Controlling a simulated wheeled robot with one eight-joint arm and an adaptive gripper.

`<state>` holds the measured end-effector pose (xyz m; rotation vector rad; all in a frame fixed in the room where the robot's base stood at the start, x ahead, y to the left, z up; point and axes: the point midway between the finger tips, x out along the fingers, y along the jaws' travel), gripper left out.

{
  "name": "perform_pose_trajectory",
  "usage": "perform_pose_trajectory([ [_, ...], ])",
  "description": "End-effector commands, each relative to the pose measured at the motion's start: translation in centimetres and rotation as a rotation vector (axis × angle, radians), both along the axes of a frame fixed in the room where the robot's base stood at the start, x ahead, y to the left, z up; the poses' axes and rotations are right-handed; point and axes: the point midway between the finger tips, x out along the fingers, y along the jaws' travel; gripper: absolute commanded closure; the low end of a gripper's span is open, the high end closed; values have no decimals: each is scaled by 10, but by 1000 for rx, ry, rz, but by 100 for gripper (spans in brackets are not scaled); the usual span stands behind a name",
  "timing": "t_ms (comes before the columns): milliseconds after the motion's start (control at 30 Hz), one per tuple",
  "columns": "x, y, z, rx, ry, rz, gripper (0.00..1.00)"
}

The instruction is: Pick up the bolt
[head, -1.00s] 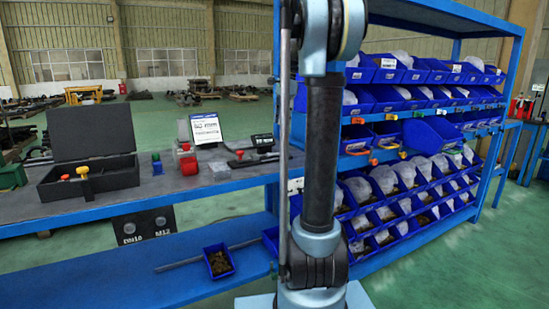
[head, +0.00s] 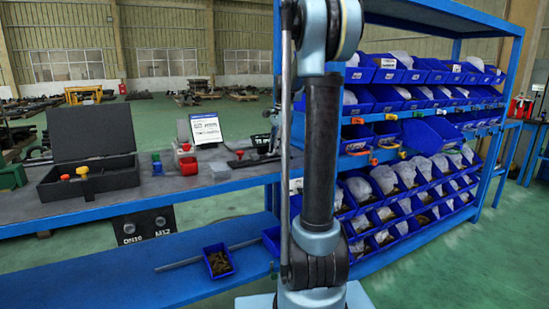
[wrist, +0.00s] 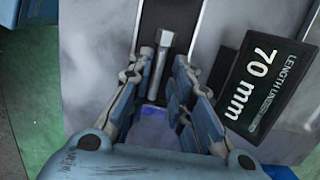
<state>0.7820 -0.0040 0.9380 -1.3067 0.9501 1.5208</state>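A grey metal bolt (wrist: 160,65) lies lengthwise over a dark strip in the wrist view, its wider head at the far end. My gripper (wrist: 159,68) is open, with one finger on each side of the bolt and a visible gap on both sides. Whether the fingers are level with the bolt in height is hard to tell. In the head view my arm hides the gripper, and I cannot make out the bolt there.
A black display (wrist: 265,82) reading 70 mm stands close to the right finger; it also shows in the head view (head: 262,143). Blue bins (head: 415,185) fill the right rack.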

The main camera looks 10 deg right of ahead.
Motion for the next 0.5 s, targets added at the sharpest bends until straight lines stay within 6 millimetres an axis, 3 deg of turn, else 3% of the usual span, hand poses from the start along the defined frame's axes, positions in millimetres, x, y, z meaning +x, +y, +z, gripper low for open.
perform_pose_trajectory([
  [333, 0, 1, -9, 0, 0, 0, 80],
  [367, 0, 1, -9, 0, 0, 0, 82],
  [433, -1, 1, -9, 0, 0, 0, 98],
  [500, -1, 1, -9, 0, 0, 0, 100],
])
